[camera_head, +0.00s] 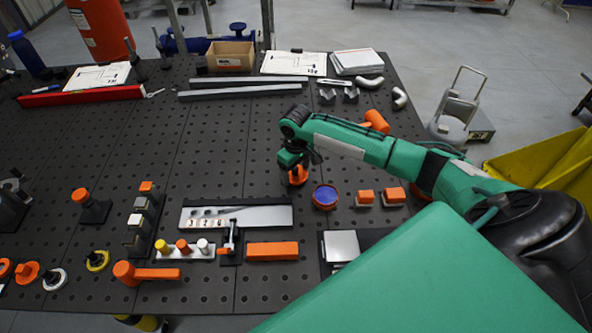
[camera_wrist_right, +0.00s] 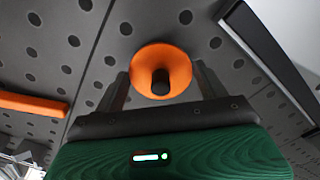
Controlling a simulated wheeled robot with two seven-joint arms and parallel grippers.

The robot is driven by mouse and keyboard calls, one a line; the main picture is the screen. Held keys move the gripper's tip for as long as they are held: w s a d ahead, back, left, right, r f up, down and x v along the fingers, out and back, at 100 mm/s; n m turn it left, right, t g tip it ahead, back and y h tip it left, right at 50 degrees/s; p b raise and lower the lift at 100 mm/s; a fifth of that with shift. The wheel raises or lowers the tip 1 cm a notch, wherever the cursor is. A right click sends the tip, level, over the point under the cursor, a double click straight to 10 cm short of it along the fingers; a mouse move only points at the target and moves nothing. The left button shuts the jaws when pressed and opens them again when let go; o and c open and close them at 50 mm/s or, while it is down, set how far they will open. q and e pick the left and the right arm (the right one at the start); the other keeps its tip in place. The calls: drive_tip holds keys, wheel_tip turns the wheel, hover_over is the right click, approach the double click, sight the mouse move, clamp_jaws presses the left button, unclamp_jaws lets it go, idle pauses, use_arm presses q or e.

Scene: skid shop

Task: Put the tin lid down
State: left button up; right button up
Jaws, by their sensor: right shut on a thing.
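The tin lid (camera_head: 298,176) is an orange disc with a black knob. It is in my right gripper (camera_head: 293,164), over the middle of the perforated table in the head view. The right wrist view shows the lid (camera_wrist_right: 147,58) with its knob between the two dark fingers of the gripper (camera_wrist_right: 162,84). The gap between lid and tabletop is hard to judge. Just right of the lid stands a round tin (camera_head: 325,197) with a blue inside and a reddish rim. My left gripper is not in view.
Two orange blocks (camera_head: 366,197) (camera_head: 394,196) stand right of the tin. A metal plate (camera_head: 265,215) and an orange bar (camera_head: 272,251) lie in front. Grey bars (camera_head: 240,90) lie behind. The tabletop left of the lid is largely clear.

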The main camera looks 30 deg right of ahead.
sight(296, 169)
drive_tip(key=shift+f, duration=0.7)
drive_tip(key=shift+f, duration=0.15)
drive_tip(key=o, duration=1)
drive_tip(key=shift+c, duration=0.2)
wheel_tip(296, 169, up, 12)
drive_tip(key=b, duration=0.2)
drive_tip(key=shift+r+b, duration=0.2)
drive_tip(key=shift+b, duration=0.15)
